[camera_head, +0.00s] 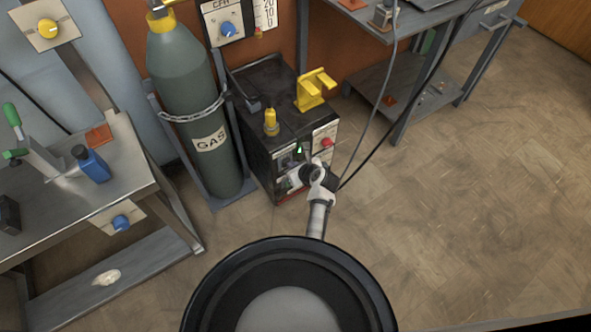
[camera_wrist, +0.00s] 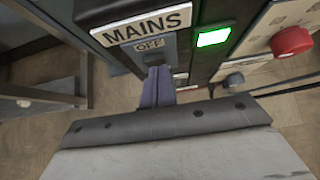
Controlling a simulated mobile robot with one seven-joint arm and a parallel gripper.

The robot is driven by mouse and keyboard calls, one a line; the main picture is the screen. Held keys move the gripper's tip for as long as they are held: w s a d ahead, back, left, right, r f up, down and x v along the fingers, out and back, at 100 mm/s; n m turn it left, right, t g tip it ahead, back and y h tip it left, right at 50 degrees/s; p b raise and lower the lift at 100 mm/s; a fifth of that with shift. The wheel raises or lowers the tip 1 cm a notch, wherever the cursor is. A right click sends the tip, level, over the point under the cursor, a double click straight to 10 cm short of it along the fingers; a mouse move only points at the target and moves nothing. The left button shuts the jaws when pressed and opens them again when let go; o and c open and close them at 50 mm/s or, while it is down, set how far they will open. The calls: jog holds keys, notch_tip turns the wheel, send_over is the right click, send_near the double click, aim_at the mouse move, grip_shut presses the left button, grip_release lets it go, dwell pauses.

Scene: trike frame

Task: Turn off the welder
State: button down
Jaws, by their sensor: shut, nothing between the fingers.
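The welder (camera_head: 268,88) is a black box on the floor, its front panel partly hidden behind my arm. In the wrist view its panel carries a MAINS label (camera_wrist: 147,23) with an OFF label (camera_wrist: 149,43) below it. A green light (camera_wrist: 213,38) glows right of the labels; it also shows in the head view (camera_head: 299,150). My gripper (camera_wrist: 157,78) is shut and empty, its fingertips close under the OFF label. I cannot tell whether they touch the panel. The switch lever itself is not clearly visible.
A red knob (camera_wrist: 291,41) sits right of the green light. A chained gas cylinder (camera_head: 190,100) stands left of the welder and a steel bench (camera_head: 135,180) further left. A yellow bracket (camera_head: 314,88) stands on the welder. Cables hang at its right. Floor at the right is clear.

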jog(key=shift+r, duration=0.1)
jog(key=shift+w+a+p, duration=0.15)
jog(key=shift+w+p, duration=0.1)
jog(key=shift+p, duration=0.7)
jog(key=shift+r+p, duration=0.8)
jog(key=shift+p, duration=0.35)
